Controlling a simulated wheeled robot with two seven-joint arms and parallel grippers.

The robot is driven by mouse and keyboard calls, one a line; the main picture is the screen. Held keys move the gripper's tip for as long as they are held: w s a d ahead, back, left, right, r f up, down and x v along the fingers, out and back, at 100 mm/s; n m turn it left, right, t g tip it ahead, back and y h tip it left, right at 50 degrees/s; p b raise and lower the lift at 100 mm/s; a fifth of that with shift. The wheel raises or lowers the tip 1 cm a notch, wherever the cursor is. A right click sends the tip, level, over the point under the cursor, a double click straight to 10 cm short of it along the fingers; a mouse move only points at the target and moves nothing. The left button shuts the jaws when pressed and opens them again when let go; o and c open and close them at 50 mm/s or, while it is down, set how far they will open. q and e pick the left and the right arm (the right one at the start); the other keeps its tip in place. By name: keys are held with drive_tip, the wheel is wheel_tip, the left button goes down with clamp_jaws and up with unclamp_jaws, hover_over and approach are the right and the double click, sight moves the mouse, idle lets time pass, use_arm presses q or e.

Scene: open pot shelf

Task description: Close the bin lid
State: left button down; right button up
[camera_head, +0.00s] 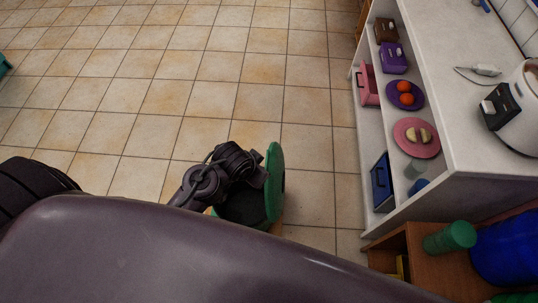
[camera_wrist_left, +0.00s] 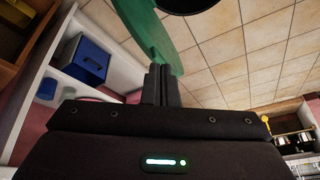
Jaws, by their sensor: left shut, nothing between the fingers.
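The bin's green lid (camera_head: 275,180) stands roughly upright, seen almost edge-on, at the right side of the bin. The bin (camera_head: 243,209) stands on the floor just beyond my body; its dark opening shows in part, the rest hidden by my arm and body. My left gripper (camera_head: 262,178) is just left of the lid, above the bin. In the left wrist view its fingers (camera_wrist_left: 161,84) are shut and empty, with the green lid (camera_wrist_left: 147,32) close beyond the tips. I cannot tell whether they touch it. My right gripper is in neither view.
A white open shelf (camera_head: 450,130) at the right holds bins, a pink plate (camera_head: 416,138) and a purple plate (camera_head: 405,95) with food. A wooden cabinet (camera_head: 405,240) with a green-capped container (camera_head: 449,238) is near right. The tiled floor (camera_head: 150,90) beyond the bin is clear.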

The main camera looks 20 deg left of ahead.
use_arm(q)
drive_tip(key=w, duration=0.1)
drive_tip(key=w+d+r+m, duration=0.1)
drive_tip(key=w+d+r+m+t, duration=0.1)
drive_tip(key=shift+w+h, duration=0.25)
drive_tip(key=shift+h, duration=0.15)
drive_tip(key=w+d+m+h, duration=0.3)
drive_tip(key=w+m, duration=0.2)
wheel_tip(320, 180, up, 2)
drive_tip(key=m+g+h, duration=0.1)
drive_tip(key=m+g, duration=0.3)
hover_over(269, 163)
drive_tip(key=f, duration=0.6)
drive_tip(key=f+p, duration=0.1)
drive_tip(key=f, duration=0.1)
drive_tip(key=shift+w+d+f, duration=0.1)
drive_tip(key=shift+d+f, duration=0.3)
drive_tip(key=shift+a+f, duration=0.1)
drive_tip(key=shift+a, duration=0.35)
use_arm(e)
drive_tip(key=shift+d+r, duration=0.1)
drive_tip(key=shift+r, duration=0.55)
